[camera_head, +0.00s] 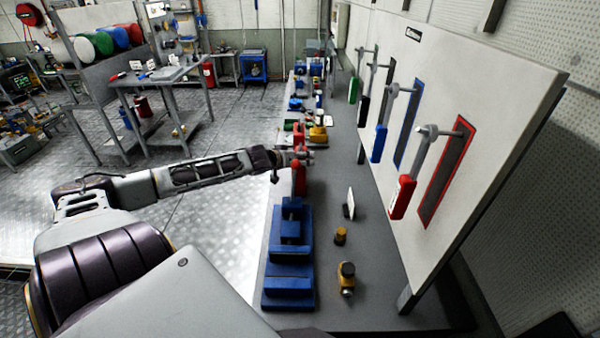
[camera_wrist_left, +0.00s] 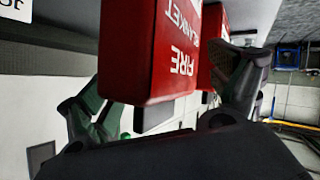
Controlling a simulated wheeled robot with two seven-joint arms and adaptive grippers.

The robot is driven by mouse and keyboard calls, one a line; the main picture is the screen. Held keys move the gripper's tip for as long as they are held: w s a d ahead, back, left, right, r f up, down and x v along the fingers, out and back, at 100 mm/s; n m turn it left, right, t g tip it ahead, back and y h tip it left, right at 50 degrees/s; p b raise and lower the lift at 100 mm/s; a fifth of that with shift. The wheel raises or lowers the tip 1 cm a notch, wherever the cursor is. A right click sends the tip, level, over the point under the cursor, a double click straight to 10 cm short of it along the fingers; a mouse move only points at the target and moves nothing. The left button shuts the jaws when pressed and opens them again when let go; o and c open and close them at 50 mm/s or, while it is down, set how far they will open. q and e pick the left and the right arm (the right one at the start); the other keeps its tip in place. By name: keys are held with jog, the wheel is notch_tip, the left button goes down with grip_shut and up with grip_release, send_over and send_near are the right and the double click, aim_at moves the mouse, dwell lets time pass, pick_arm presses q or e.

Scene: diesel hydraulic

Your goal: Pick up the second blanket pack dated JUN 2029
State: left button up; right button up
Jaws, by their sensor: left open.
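Two red fire blanket packs show in the left wrist view. The nearer one (camera_wrist_left: 150,50) has "FIRE BLANKET" upside down on its side. The second pack (camera_wrist_left: 213,45) is just right of and behind it, partly covered. No date is readable on either. In the head view a red pack (camera_head: 299,180) stands at the bench's left edge, at the end of my left arm. My left gripper (camera_head: 297,157) is open. In the wrist view its fingers lie either side of the packs; the right finger overlaps the second pack's edge. Contact cannot be told. My right gripper is out of view.
A blue vise-like block (camera_head: 289,270) stands on the bench in front of the red pack. A white card (camera_head: 349,204) and small yellow-and-black parts (camera_head: 346,278) stand to the right. A tool board (camera_head: 455,90) with hanging tools borders the bench. Several items crowd the bench's far end.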

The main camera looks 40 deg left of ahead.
pick_arm(q)
jog(key=shift+c, duration=0.2)
jog(key=c, duration=1.9)
grip_shut()
